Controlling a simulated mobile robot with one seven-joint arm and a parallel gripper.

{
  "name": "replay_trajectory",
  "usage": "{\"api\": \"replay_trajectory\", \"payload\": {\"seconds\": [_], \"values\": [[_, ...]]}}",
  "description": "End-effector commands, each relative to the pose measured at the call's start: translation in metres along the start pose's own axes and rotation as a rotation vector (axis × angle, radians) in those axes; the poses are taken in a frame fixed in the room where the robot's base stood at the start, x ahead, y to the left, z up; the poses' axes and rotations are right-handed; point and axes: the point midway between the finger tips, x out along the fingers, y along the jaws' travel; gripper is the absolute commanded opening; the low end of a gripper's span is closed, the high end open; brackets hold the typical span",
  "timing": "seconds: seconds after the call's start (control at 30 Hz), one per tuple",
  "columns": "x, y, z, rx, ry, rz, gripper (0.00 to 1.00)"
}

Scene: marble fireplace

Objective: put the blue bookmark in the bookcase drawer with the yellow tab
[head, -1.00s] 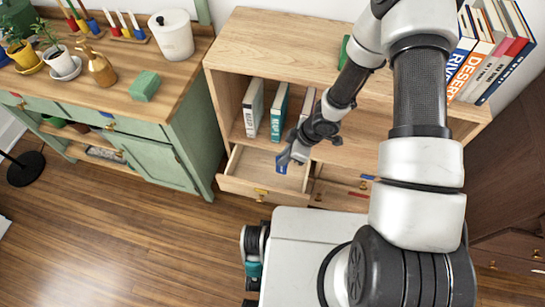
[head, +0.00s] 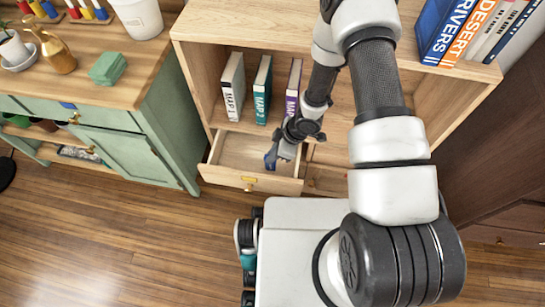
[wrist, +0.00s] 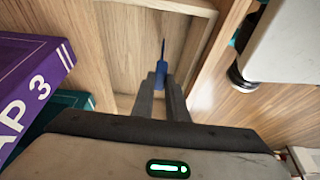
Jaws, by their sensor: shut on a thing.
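The blue bookmark (head: 270,161) is held over the open bookcase drawer, near the drawer's right side. It also shows in the wrist view (wrist: 162,66), thin and edge-on, pointing away from my fingers. My gripper (head: 278,154) is shut on it; in the wrist view both fingertips (wrist: 161,86) close on its near end. The drawer (head: 225,176) is pulled out and its visible floor is bare; it shows in the wrist view (wrist: 128,55) too. A yellow tab (head: 248,180) sits on its front. I cannot tell if the bookmark touches the drawer floor.
Books (head: 262,90) stand on the shelf just above the drawer; a purple one (wrist: 30,85) is close in the wrist view. More books (head: 460,35) stand on the bookcase top at right. A green cabinet (head: 125,155) is at left. Wooden floor lies in front.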

Motion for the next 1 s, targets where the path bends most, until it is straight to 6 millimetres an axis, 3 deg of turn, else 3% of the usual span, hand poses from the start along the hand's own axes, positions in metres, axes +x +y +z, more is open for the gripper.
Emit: {"api": "replay_trajectory", "payload": {"seconds": [0.07, 0.43, 0.47, 0.57, 0.87, 1.0], "values": [[0.013, 0.0, 0.005, -0.001, -0.001, -0.001, 0.0], [0.016, 0.0, 0.006, 0.0, 0.0, 0.001, 0.0], [0.015, 0.0, 0.006, -0.001, 0.0, 0.001, 0.15], [0.015, 0.0, 0.006, -0.001, 0.0, 0.001, 0.32], [0.013, 0.0, 0.005, -0.001, 0.0, 0.001, 0.32], [0.001, 0.001, 0.004, 0.001, 0.0, 0.002, 0.32]]}}
